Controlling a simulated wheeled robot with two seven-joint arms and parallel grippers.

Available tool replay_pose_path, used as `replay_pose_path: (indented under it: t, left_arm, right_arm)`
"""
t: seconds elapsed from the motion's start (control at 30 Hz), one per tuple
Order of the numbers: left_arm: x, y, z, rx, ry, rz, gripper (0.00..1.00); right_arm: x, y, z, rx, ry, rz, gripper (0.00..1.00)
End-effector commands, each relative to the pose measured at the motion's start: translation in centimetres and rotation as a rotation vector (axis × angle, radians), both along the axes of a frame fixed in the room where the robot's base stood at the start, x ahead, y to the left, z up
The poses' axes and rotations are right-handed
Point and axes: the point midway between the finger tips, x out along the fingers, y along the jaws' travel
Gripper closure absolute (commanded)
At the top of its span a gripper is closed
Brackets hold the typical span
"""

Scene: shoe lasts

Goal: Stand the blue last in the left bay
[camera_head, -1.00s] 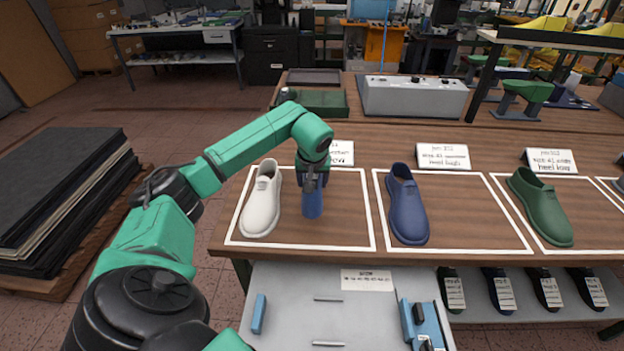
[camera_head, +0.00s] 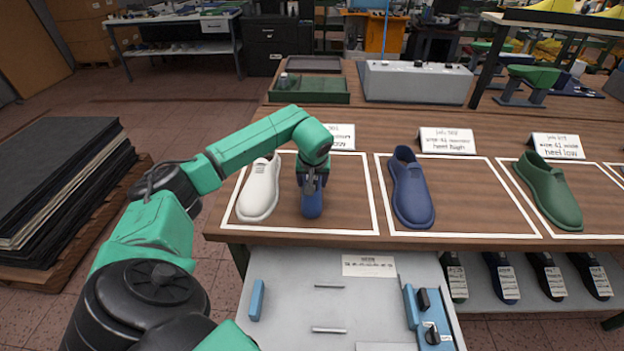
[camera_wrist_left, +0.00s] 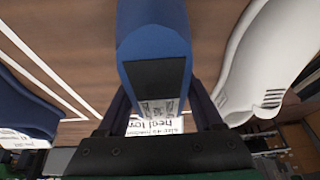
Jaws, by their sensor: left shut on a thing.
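The blue last (camera_head: 312,204) is in my left gripper (camera_head: 312,184), whose fingers are shut on it from above. It is over the left bay (camera_head: 345,232), a white-outlined area on the wooden table, to the right of the white shoe (camera_head: 259,194). In the left wrist view the last (camera_wrist_left: 153,38) shows its blue body and a dark end face with a label, between the fingers (camera_wrist_left: 163,105). I cannot tell whether its underside touches the table. My right gripper is not in view.
The white shoe stands close on the left, inside the same bay. The middle bay holds a blue shoe (camera_head: 410,190), the bay beyond it a green shoe (camera_head: 550,194). A card (camera_head: 340,136) stands behind the left bay. A green tray (camera_head: 311,91) lies farther back.

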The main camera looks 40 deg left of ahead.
Motion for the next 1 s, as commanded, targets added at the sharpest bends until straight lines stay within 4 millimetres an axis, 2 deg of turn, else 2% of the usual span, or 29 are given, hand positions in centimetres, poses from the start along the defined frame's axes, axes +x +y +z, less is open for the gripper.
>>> replay_pose_path:
  t: [0.9, 0.93, 1.0]
  left_arm:
    - [0.07, 0.02, -0.45, 0.001, -0.004, 0.001, 1.00]
    - [0.07, 0.02, -0.45, 0.001, -0.004, 0.001, 0.29]
    - [0.07, 0.02, -0.46, 0.001, -0.004, 0.001, 0.02]
  right_arm:
    - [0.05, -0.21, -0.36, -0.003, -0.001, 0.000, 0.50]
    - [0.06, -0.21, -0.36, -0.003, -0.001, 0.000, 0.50]
    - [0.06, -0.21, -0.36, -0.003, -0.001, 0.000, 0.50]
